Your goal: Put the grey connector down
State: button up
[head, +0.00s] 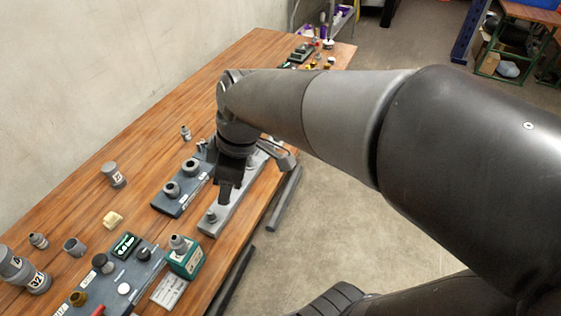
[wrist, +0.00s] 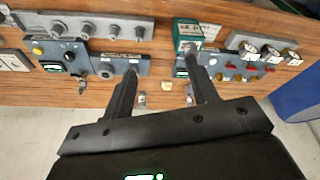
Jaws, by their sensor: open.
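My gripper (head: 228,198) is open with its fingers pointing down, low by the front part of a long light-grey rail (head: 228,209). In the wrist view its two fingers (wrist: 161,66) are well apart with nothing between them. A small grey connector (head: 211,215) stands upright at the rail's near end, just beyond the fingertips and apart from them. It seems to be the end fitting in the wrist view's rail (wrist: 138,33). Other grey fittings lie about, so I cannot tell for certain which one is the task's. My arm hides part of the rail.
A blue-grey panel (head: 160,206) with round fittings lies beside the rail. A green box (head: 184,262) with a grey fitting on top stands nearer. A cream piece (head: 112,219), a grey jar (head: 113,174) and a grey ring (head: 74,247) stand on the wooden table, with bare wood between them.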

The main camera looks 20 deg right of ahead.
jog(key=s+d+r+m+t+h, duration=0.2)
jog(key=s+d+m, duration=0.4)
jog(key=d+m, duration=0.4)
jog(key=shift+r+m+t+h, duration=0.4)
jog(key=shift+r+m+t, duration=0.6)
jog(key=shift+m, duration=0.7)
